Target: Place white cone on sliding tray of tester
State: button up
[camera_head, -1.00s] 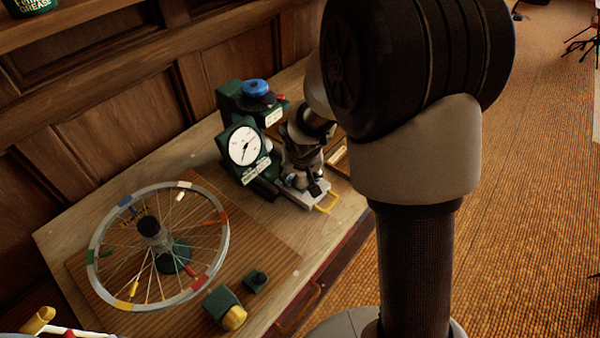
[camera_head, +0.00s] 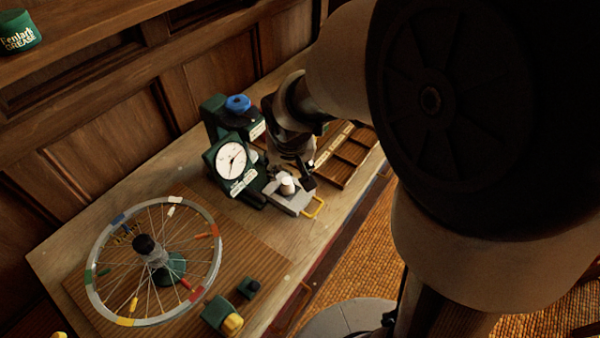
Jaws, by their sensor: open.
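The tester (camera_head: 232,159) is a dark green device with a white dial and a blue knob on top, on the wooden bench. Its light grey sliding tray (camera_head: 292,203) sticks out at the front with a yellow handle. A small white cone (camera_head: 287,186) shows on the tray, apparently upright. My gripper (camera_head: 302,178) is open, just behind and to the right of the cone. My arm hides part of the tester's right side, and I cannot tell whether a finger touches the cone.
A spoked wheel (camera_head: 90,268) with coloured rim pieces stands on a ribbed mat at the left. A green block with a yellow knob (camera_head: 222,316) sits near the front edge. A wooden compartment tray (camera_head: 345,152) lies right of the tester. A grease tin (camera_head: 19,33) is on the shelf.

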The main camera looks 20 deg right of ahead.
jog(key=s+r+n, duration=0.1)
jog(key=s+r, duration=0.4)
jog(key=s, duration=0.6)
jog(key=s+r, duration=0.5)
jog(key=s, duration=0.6)
jog(key=shift+s+d+r+n+y, duration=0.15)
jog(key=shift+d+r+n+y, duration=0.15)
jog(key=shift+r+n+y, duration=0.1)
